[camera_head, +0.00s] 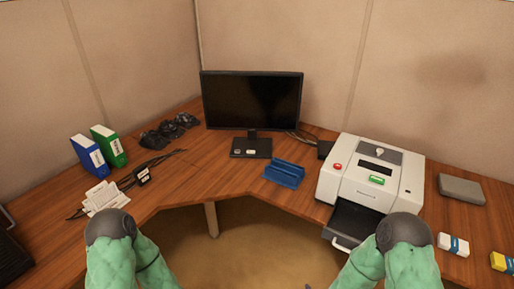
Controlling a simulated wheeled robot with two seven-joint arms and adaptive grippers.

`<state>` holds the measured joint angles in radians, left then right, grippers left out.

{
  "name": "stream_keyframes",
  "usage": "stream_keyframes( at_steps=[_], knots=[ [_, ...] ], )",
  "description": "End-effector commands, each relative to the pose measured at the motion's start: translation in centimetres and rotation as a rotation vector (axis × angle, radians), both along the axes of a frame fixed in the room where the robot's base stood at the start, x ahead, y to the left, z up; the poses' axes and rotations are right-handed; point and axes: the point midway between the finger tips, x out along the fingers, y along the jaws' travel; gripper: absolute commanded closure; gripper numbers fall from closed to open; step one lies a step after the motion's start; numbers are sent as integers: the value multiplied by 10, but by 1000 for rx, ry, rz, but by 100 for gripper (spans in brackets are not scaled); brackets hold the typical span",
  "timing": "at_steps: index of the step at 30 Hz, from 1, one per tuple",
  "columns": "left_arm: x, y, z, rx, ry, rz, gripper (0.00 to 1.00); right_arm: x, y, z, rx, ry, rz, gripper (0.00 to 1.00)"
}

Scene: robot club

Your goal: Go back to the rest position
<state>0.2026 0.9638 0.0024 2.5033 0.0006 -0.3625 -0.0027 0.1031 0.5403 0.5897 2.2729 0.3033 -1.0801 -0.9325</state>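Both of my arms show at the bottom of the head view as green sleeved links with dark grey rounded joints. The left arm is at the lower left, in front of the desk edge. The right arm is at the lower right, in front of the printer's open tray. Neither gripper is in view, so their fingers and anything they hold cannot be seen.
The corner desk (220,180) holds a monitor (252,100), a blue tray (284,174), a white printer (370,175) with its dark drawer (352,220) out, blue (90,156) and green (109,146) binders, papers (105,197) and a grey box (461,190). Small boxes lie at right.

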Motion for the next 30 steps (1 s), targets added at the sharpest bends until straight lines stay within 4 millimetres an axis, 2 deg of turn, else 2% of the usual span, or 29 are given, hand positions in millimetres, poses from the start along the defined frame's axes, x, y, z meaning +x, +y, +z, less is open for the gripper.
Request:
stream_keyframes(
  at_steps=[3,6,12,15,19,30],
  knots=[
    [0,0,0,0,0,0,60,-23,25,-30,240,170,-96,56],
    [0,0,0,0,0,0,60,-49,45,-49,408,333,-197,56],
    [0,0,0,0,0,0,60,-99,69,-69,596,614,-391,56],
    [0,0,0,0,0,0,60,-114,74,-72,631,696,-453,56],
    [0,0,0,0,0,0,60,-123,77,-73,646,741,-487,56],
    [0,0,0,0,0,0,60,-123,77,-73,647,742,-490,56]
  ],
)
